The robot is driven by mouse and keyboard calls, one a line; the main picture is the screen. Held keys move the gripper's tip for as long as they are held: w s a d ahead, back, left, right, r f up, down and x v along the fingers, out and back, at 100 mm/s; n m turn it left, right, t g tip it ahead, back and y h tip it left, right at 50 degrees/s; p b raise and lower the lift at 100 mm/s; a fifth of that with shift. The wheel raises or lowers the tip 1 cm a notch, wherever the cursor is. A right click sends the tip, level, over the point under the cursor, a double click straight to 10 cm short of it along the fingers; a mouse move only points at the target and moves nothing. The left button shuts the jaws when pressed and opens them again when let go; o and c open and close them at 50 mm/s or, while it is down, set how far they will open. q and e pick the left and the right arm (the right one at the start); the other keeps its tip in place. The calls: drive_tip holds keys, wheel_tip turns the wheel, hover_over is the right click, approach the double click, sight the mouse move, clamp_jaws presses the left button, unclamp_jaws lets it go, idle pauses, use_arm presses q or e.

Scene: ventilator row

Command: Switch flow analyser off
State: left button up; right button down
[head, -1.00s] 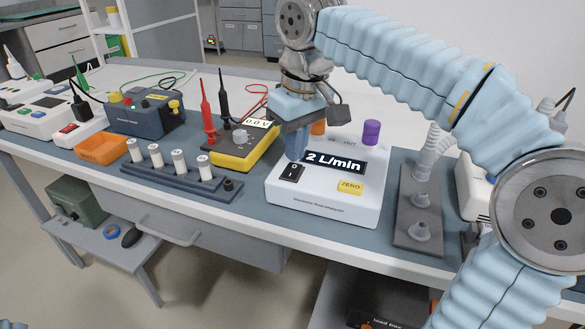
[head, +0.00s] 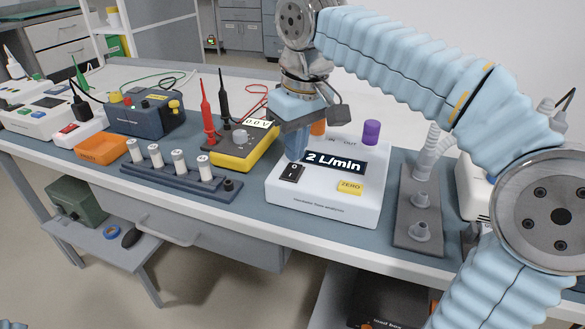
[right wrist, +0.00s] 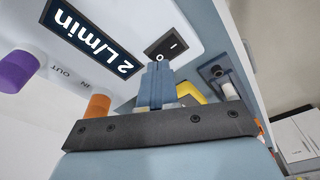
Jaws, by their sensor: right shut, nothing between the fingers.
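The flow analyser (head: 320,209) is a white box on the bench. Its lit display (head: 336,163) reads 2 L/min. A black rocker switch (head: 291,173) marked O and I sits at its left, and a yellow ZERO button (head: 349,187) at its front right. My right gripper (head: 297,157) is shut and empty, pointing down just behind the switch, by its O end. In the right wrist view the shut fingertips (right wrist: 157,68) are close to the switch (right wrist: 173,45). I cannot tell whether they touch it. My left gripper is not in view.
An orange port (right wrist: 97,107) and a purple port (head: 371,132) stand up at the analyser's back. A yellow multimeter (head: 236,155) and a rack with white cylinders (head: 180,182) are to its left. A grey plate with cone fittings (head: 418,210) is close on its right.

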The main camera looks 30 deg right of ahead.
sight(295, 166)
drive_tip(key=shift+f+b, duration=0.65)
drive_tip(key=shift+f, duration=0.25)
idle(0.6)
wheel_tip(295, 166, up, 5)
drive_tip(key=p, duration=0.5)
drive_tip(key=shift+r+p, duration=0.3)
drive_tip(key=shift+r, duration=0.75)
